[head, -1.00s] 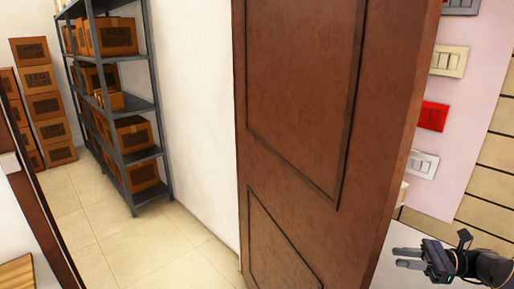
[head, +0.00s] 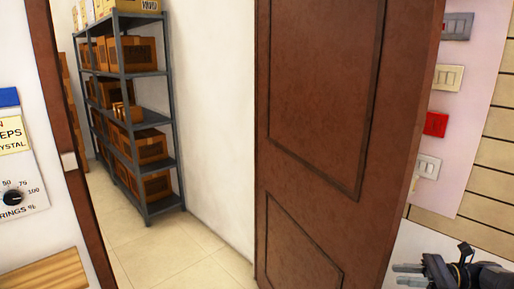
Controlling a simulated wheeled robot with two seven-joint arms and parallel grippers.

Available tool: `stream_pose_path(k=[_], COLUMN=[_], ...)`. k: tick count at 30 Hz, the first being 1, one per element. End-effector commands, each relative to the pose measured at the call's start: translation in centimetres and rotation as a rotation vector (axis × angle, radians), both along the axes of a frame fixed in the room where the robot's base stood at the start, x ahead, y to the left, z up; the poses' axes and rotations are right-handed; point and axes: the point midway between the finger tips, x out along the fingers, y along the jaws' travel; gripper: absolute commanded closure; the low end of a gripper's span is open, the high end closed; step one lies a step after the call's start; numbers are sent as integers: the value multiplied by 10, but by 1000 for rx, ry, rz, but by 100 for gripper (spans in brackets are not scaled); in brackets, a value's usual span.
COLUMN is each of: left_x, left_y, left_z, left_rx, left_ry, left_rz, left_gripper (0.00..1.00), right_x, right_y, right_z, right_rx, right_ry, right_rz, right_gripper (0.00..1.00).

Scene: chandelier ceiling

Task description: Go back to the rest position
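My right gripper (head: 408,275) is at the lower right corner of the head view, pointing left, beside the open brown door (head: 318,110). Its two fingers look a little apart, with nothing seen between them. It appears clear of the door. The rest of my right arm runs out of the picture at the right edge. My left gripper is out of view.
The doorway opens onto a tiled floor (head: 190,262) with a grey metal shelf (head: 175,165) of cardboard boxes. The door frame (head: 62,130) stands at left, near a dial panel (head: 20,190) and a wooden surface (head: 45,272). Wall switches (head: 448,78) are at right.

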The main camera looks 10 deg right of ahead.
Motion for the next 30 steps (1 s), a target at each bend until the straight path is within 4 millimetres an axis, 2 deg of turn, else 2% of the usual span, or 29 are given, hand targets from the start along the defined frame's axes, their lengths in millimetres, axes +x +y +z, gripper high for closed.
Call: stream_pose_path(k=[8, 14, 17, 20, 24, 27, 30], left_x=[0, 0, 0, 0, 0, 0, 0], left_y=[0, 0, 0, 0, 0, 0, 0], left_z=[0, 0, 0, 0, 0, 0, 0], left_rx=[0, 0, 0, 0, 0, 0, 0], left_ry=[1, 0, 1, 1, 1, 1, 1], left_rz=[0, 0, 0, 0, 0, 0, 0], left_gripper=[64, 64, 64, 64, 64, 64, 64], right_x=[-2, -13, -26, -47, -95, -133, -168], right_y=[35, 76, 102, 133, 180, 204, 219], right_z=[22, 44, 55, 66, 72, 66, 54], right_rx=[-125, -287, -397, -541, -806, -999, -1180], right_ry=[-45, -121, -182, -275, -485, -668, -866], right_rz=[46, 109, 158, 225, 360, 466, 570], right_gripper=[75, 75, 75, 75, 75, 75, 75])
